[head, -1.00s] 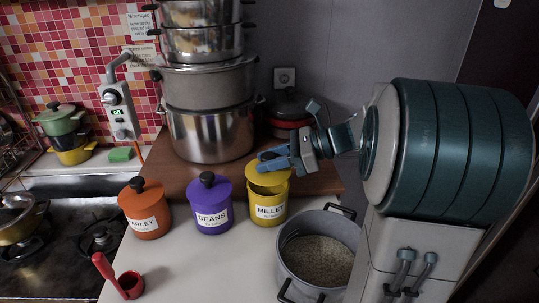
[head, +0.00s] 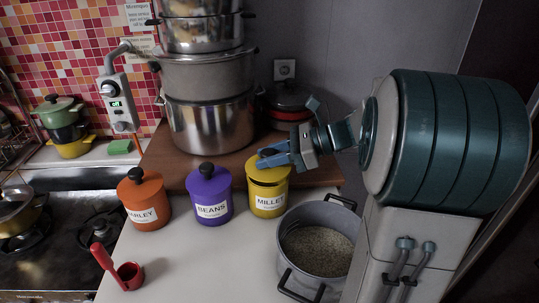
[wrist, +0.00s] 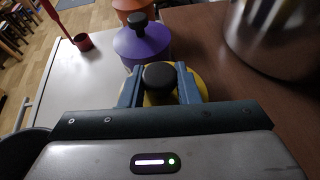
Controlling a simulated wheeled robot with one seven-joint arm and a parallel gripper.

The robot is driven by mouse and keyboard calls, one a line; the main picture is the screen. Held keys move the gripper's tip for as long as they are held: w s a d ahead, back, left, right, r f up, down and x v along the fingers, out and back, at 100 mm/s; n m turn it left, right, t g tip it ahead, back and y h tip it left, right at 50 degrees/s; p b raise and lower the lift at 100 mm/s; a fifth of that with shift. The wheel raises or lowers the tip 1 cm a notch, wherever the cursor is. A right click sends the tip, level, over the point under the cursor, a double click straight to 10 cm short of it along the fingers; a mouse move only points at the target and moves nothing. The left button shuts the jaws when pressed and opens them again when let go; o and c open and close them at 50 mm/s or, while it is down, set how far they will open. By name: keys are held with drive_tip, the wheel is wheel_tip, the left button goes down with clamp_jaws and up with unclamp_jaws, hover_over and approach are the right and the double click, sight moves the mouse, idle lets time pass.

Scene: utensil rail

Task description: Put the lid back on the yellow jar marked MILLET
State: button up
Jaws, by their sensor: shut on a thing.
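The yellow jar marked MILLET (head: 268,202) stands upright on the white counter, right of the purple jar. Its yellow lid (head: 282,172) is over the jar's mouth, and a dark strip shows between lid and rim in the head view. I cannot tell whether they touch anywhere. My gripper (head: 268,158) is shut on the lid's black knob, which shows between the two fingers in the wrist view (wrist: 160,76). Yellow of the lid (wrist: 202,84) shows beside the fingers. The jar's mouth is mostly hidden.
The purple BEANS jar (head: 211,198) and orange BARLEY jar (head: 146,203) stand lidded to the left. A grey pot of grain (head: 290,235) is close on the right. A red scoop (head: 130,274) lies front left. Stacked steel pots (head: 210,125) stand on the wooden board behind.

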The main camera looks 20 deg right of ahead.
drive_tip(key=shift+f+b, duration=0.45)
drive_tip(key=shift+f, duration=0.5)
drive_tip(key=o, duration=1)
drive_tip(key=shift+d, duration=0.1)
drive_tip(key=b+v, duration=0.1)
drive_tip(key=v, duration=1.2)
drive_tip(key=shift+s+d+r+b, duration=0.15)
drive_tip(key=shift+s+d+b, duration=0.05)
drive_tip(key=shift+d+b, duration=0.1)
drive_tip(key=shift+r, duration=0.1)
